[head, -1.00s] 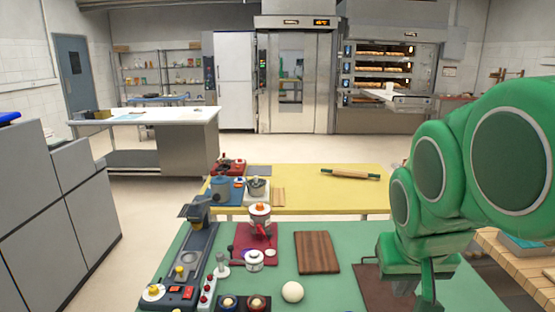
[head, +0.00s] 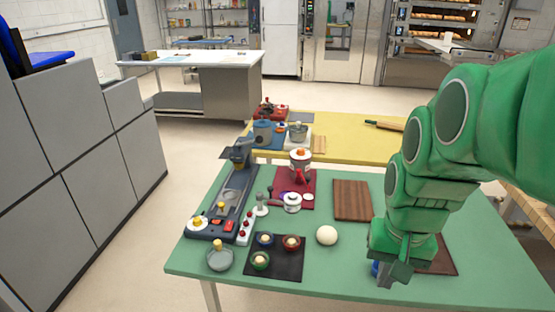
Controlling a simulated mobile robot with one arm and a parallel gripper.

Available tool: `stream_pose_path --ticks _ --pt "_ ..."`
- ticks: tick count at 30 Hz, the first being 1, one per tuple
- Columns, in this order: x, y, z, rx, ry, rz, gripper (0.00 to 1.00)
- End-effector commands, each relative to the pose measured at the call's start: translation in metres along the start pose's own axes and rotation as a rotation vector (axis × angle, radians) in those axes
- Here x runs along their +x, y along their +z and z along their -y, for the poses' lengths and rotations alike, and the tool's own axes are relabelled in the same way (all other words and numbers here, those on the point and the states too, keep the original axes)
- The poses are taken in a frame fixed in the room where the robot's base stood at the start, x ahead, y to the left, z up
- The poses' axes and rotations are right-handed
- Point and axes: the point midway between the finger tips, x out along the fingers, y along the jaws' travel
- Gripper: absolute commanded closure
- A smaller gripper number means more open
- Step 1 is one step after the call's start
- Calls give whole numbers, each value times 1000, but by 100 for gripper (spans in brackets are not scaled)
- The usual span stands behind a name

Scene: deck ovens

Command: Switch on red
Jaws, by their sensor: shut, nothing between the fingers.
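A dark grey machine (head: 223,200) stands along the left edge of the green table. Its near end carries a red switch (head: 229,226) and a white dial with a yellow knob (head: 197,222). I cannot tell whether any switch is on.
Grey cabinets (head: 80,160) stand left.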

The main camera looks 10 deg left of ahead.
Motion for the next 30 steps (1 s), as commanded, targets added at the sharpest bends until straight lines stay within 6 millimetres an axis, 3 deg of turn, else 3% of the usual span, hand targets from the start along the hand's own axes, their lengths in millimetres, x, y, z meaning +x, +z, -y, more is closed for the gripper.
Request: stream_pose_path --ticks 3,12,20,30 --pt "-10 -41 15 28 -16 -49 100" --pt "-21 -126 58 81 -25 -141 100" --pt "-9 -181 110 82 17 -198 100" --pt "21 -231 204 43 51 -267 100"
